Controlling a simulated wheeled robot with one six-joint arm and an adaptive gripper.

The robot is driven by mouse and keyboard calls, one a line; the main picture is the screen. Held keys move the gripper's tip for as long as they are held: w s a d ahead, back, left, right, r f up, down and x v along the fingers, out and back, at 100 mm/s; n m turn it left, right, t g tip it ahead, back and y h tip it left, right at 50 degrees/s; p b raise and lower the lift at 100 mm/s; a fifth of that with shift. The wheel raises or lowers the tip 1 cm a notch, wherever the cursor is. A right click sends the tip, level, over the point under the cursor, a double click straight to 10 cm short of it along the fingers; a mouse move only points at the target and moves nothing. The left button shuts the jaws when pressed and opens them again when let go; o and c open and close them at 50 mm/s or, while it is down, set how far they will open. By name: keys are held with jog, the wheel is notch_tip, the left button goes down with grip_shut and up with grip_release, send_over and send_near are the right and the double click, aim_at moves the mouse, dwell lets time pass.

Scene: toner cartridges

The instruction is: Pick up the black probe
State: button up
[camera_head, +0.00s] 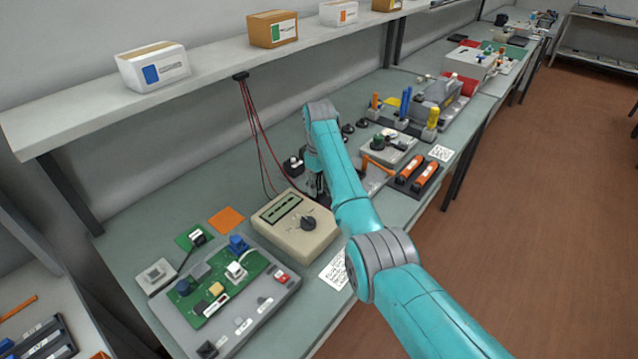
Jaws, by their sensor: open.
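Thin red and dark leads (255,130) hang from a black clip (240,76) under the shelf down to the bench beside the meter.
A grey board with a green circuit (222,289) lies at the front left, with an orange square (227,219) behind it. Orange-handled tools on a dark tray (418,175) lie right of the arm. Boxes (152,67) stand on the shelf above. Bare bench shows behind the meter.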

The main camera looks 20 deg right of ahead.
grip_shut()
jog(key=shift+r, duration=0.1)
notch_tip(320, 180, up, 10)
jog(key=shift+f, duration=0.1)
dwell(0.6)
